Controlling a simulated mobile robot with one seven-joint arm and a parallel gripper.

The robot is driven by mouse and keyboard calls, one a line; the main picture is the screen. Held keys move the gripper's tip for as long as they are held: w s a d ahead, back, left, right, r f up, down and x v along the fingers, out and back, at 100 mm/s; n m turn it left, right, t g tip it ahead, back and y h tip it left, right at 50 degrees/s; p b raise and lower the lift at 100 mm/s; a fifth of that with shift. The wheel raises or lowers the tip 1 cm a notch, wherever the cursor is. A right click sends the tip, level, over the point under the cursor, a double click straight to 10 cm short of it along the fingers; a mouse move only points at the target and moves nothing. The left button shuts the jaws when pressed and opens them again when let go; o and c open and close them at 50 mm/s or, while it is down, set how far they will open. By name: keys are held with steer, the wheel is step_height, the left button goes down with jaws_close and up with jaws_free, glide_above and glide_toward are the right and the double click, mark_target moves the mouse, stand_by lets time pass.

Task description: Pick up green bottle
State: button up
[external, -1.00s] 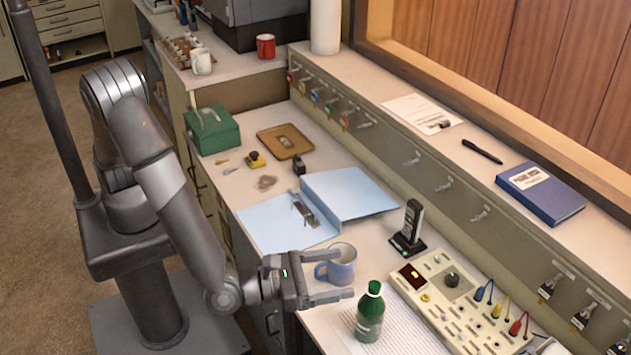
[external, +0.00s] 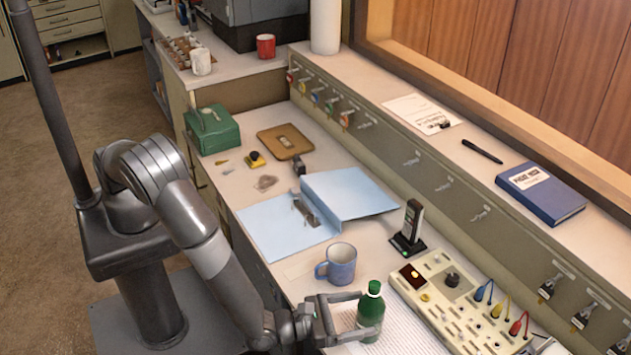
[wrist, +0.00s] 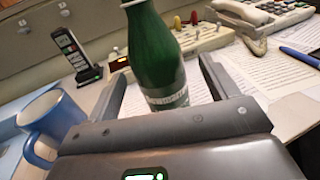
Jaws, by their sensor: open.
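The green bottle (external: 370,309) stands upright on the desk at the front right, on printed paper. It also fills the middle of the wrist view (wrist: 156,52), with a pale label band low on its body. My gripper (external: 358,318) is open, low over the desk, with its fingers pointing right and level with the bottle. In the wrist view my gripper (wrist: 163,85) has one finger on each side of the bottle. The bottle's base is hidden behind the gripper's palm in the wrist view. I cannot tell whether a finger touches the bottle.
A blue mug (external: 337,264) stands close behind the gripper. A cordless phone (external: 409,228) stands in its cradle, and a beige control panel (external: 462,306) with coloured cables lies right of the bottle. An open blue folder (external: 290,222) lies farther back. Printed paper (external: 408,335) covers the front desk.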

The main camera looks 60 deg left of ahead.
mark_target(380, 302)
steer(key=x, duration=0.5)
steer(key=shift+w+r, duration=0.1)
steer(key=shift+w, duration=0.05)
steer(key=c, duration=1.2)
steer(key=shift+o, duration=0.2)
steer(key=shift+r, duration=0.15)
steer(key=shift+r, duration=1.85)
steer(key=s+d+r, duration=0.1)
steer(key=s+r, duration=0.6)
steer(key=s, duration=0.4)
steer(key=shift+s, duration=0.25)
stand_by(0.7)
